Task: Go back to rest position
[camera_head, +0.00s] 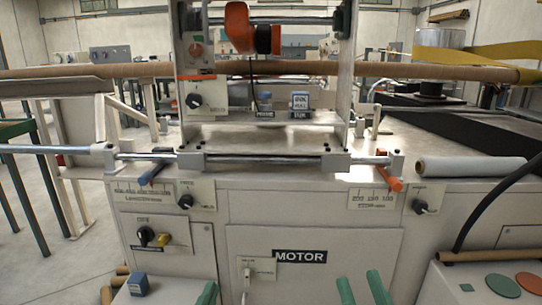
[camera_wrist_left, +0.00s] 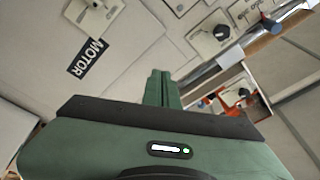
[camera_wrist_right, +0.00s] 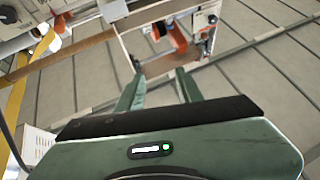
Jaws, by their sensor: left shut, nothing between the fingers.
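My left gripper (camera_head: 208,294) shows at the bottom edge of the head view, left of centre, in front of the winder's front panel. In the left wrist view its green fingers (camera_wrist_left: 160,88) are together with nothing between them. My right gripper (camera_head: 359,282) shows at the bottom edge, right of centre, with two green fingers apart. In the right wrist view the fingers (camera_wrist_right: 157,84) are also apart and the gap between them is empty. Both grippers are clear of the machine parts as far as I can tell. Most of both arms is out of view.
The winder's front panel carries a MOTOR label (camera_head: 300,257) and a black knob (camera_head: 147,236). A steel rail (camera_head: 262,162) runs across its front edge. A white roll (camera_head: 470,168) lies on the right. A panel with a red button (camera_head: 528,282) and green button (camera_head: 502,286) stands lower right.

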